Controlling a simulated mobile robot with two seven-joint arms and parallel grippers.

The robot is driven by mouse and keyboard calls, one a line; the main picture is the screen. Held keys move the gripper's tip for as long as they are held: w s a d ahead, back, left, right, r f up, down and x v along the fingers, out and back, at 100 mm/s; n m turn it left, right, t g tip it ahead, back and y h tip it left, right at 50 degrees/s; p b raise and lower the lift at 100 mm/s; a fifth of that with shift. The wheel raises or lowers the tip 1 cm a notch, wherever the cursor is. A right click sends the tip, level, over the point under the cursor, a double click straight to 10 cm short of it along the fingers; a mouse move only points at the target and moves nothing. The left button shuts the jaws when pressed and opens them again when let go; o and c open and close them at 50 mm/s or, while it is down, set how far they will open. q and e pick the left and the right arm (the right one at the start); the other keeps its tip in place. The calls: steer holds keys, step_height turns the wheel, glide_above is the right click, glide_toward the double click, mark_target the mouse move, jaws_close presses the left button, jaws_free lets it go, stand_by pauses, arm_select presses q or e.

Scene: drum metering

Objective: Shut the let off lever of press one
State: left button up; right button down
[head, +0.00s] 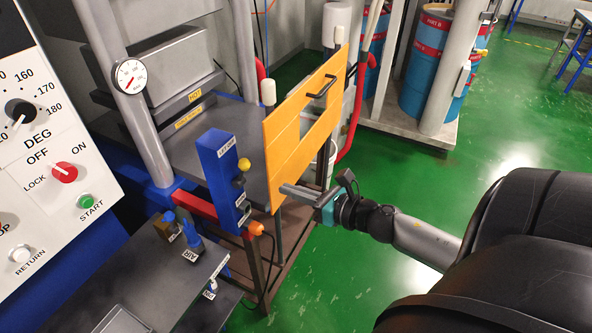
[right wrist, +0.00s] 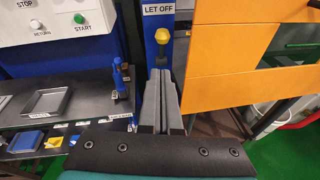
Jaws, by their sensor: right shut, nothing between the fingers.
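The let off lever's yellow knob (head: 243,164) sticks out from a tall blue housing (head: 219,178) labelled LET OFF, beside the press. In the right wrist view the yellow knob (right wrist: 162,36) shows just past my fingertips, under the LET OFF label (right wrist: 158,9). My right gripper (head: 284,188) is shut and empty, pointing at the housing from the right, in front of the orange panel. In the right wrist view its fingers (right wrist: 160,76) lie together below the knob; I cannot tell if they touch anything. My left gripper is not in view.
An orange guard panel (head: 310,125) with a black handle stands right of the housing. An orange-tipped part (head: 256,228) juts out below it. A control panel (head: 60,160) and a grey shelf (head: 150,285) are at left. Green floor at right is open.

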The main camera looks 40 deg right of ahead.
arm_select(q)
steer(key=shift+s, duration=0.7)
arm_select(e)
steer(key=shift+s+d+r, duration=0.1)
steer(key=shift+s+r, duration=0.1)
steer(key=shift+s, duration=0.3)
